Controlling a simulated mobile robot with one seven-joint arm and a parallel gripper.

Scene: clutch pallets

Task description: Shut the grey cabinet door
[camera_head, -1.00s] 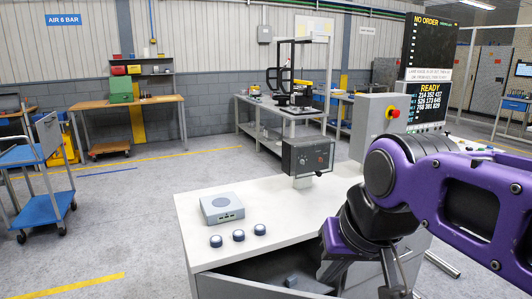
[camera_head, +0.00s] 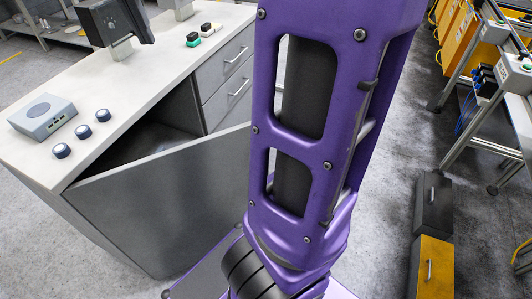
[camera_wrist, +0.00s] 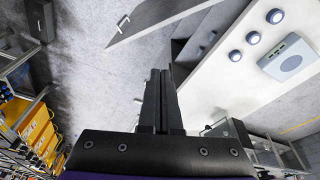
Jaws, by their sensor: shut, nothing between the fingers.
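The grey cabinet door (camera_head: 170,205) stands open in the head view, swung out from the worktop's front. The dark inside of the cabinet (camera_head: 155,138) shows above its top edge. The door's right part is hidden behind my purple arm. In the wrist view the door (camera_wrist: 158,14) is at the top, with a pale bar handle (camera_wrist: 118,25) on it. My gripper (camera_wrist: 160,72) is shut and empty. In that picture its fingertips lie below the door, between it and the worktop; I cannot tell the distance, and no contact is clear. The gripper does not show in the head view.
The white worktop (camera_head: 120,85) carries a grey box (camera_head: 42,115), dark round knobs (camera_head: 83,131) and a dark monitor-like panel (camera_head: 115,20). Closed drawers (camera_head: 228,75) are beside the cabinet opening. Dark and yellow drawer units (camera_head: 432,207) stand at right. Grey floor lies between.

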